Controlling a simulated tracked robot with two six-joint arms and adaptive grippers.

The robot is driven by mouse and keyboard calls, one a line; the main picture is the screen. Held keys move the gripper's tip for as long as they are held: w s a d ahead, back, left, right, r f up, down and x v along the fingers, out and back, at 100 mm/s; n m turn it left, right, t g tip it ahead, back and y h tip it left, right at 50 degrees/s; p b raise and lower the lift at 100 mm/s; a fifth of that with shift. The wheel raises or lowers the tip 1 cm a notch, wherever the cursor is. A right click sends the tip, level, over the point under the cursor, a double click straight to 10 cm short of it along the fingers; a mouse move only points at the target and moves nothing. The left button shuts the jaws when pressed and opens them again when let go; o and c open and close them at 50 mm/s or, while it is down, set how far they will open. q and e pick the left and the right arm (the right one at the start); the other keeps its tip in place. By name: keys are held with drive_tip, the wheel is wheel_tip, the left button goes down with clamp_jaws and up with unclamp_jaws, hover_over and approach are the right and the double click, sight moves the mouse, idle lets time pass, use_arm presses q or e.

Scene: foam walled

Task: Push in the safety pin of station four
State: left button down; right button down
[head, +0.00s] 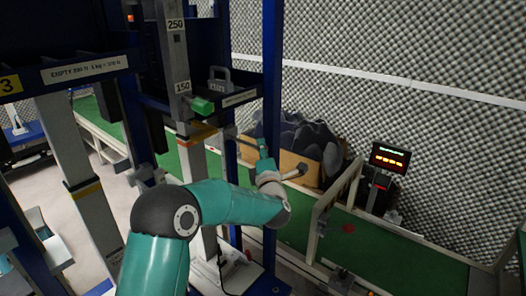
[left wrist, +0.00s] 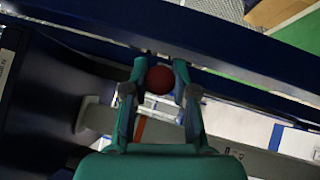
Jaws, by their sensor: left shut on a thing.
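A round red knob (left wrist: 160,79), which looks like the safety pin's head, sits between the two fingers of my left gripper (left wrist: 160,68) in the left wrist view. The fingers are shut on it, one on each side. The pin's shaft is hidden. In the head view my left gripper (head: 262,148) is at the dark blue upright of a station, and the knob cannot be made out there. No number four is readable. My right gripper is not in view.
A pale railing (head: 322,215) and a red-lit display (head: 390,158) are to the right. A sign reading 3 (head: 9,84) is at the left.

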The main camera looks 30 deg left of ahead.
sight(240, 140)
use_arm(q)
drive_tip(key=shift+f, duration=0.15)
drive_tip(key=shift+a+f, duration=0.1)
drive_tip(key=shift+a, duration=0.1)
drive_tip(key=a+b, duration=0.1)
drive_tip(key=a, duration=0.1)
drive_tip(key=a+b, duration=0.2)
drive_tip(key=a, duration=0.1)
drive_tip(key=a+b, duration=0.2)
drive_tip(key=a, duration=0.1)
drive_tip(key=shift+w+f, duration=0.15)
drive_tip(key=shift+w, duration=0.15)
drive_tip(key=shift+a, duration=0.2)
drive_tip(key=shift+r, duration=0.25)
drive_tip(key=c, duration=1.2)
unclamp_jaws()
drive_tip(key=shift+a+f, duration=0.1)
drive_tip(key=shift+a, duration=0.05)
